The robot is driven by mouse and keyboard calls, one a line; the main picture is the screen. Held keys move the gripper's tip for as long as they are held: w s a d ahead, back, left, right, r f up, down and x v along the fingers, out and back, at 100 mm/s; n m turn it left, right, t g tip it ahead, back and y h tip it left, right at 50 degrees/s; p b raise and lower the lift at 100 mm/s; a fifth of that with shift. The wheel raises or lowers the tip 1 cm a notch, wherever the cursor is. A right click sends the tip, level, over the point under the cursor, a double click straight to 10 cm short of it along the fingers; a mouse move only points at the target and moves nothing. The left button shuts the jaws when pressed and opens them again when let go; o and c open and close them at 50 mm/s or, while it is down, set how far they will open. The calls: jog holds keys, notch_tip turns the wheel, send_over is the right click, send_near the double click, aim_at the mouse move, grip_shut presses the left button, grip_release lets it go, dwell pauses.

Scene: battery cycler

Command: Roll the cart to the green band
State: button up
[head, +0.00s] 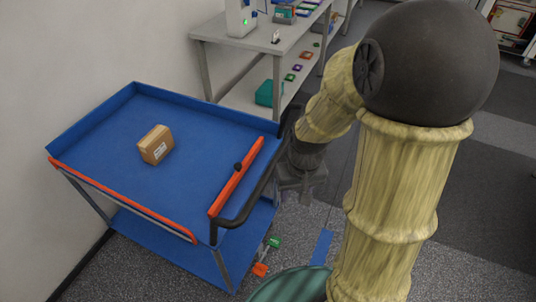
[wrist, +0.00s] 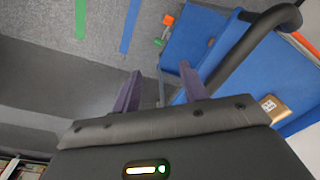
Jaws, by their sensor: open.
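The blue cart (head: 185,185) with orange edge strips stands by the wall on the left. Its black handle (head: 262,190) runs along its right end and shows in the wrist view (wrist: 245,45). My gripper (head: 300,190) is open beside the handle, on its right. In the wrist view the purple fingers (wrist: 158,75) are apart with nothing held; the handle passes by the right finger. I cannot tell whether they touch. The green band (wrist: 80,18) lies on the floor at the wrist view's upper left; I do not see it in the head view.
A brown box (head: 155,145) sits on the cart's top. A blue floor strip (head: 321,247) lies right of the cart. A green piece (head: 274,242) and an orange piece (head: 259,269) show low at the cart's end. A grey table (head: 265,38) stands behind.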

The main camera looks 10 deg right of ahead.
jog(key=w+d+f+g+y, duration=0.1)
jog(key=w+f+g+y, duration=0.3)
jog(key=w+f+y, duration=0.5)
jog(key=w+d+m+t+y, duration=0.1)
jog(key=w+d+t+y, duration=0.1)
jog(key=d+t+y, duration=0.2)
jog(key=w+d+r+t+y, duration=0.1)
jog(key=w+d+t+y, duration=0.2)
jog(key=d+y, duration=0.3)
jog(key=d+t, duration=0.1)
jog(key=d, duration=0.3)
jog(key=shift+w+m+b, duration=0.2)
jog(key=shift+m+b, duration=0.1)
jog(key=shift+m, duration=0.1)
jog(key=shift+r, duration=0.1)
